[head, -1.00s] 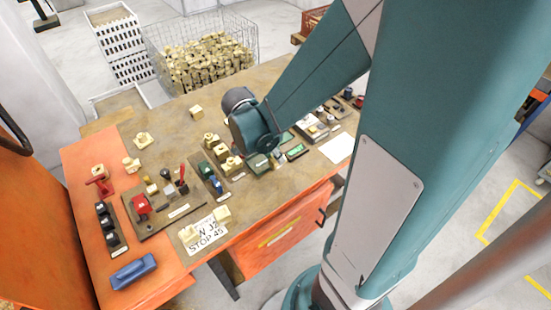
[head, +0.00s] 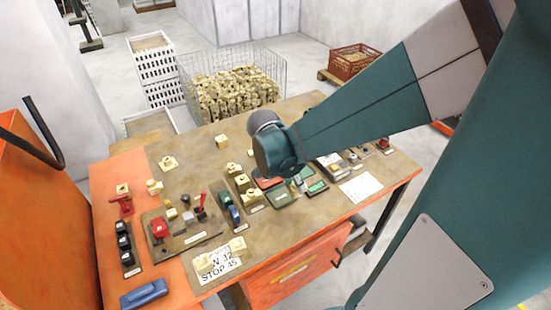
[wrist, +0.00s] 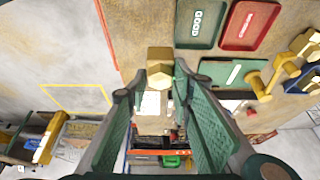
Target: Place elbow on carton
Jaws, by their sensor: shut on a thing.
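My gripper (wrist: 160,84) is shut on a brass-coloured fitting (wrist: 159,62), which I take for the elbow. It shows an angular body at the fingertips in the wrist view; its far side is hidden. In the head view my dark green wrist hides the gripper and the held piece, above the right middle of the table. No box clearly shows as the carton. A white hand-lettered card (head: 217,264), reading "STOP 45", lies at the table's front, with a brass piece (head: 238,245) at its upper right; I cannot tell whether this card is the carton.
Green (wrist: 200,22) and red (wrist: 248,22) trays and brass fittings (wrist: 262,82) lie close by. A white sheet (head: 361,187) is at the table's right. A wire bin (head: 237,92) of brass parts stands behind. Bare tabletop (head: 195,150) lies at the back left.

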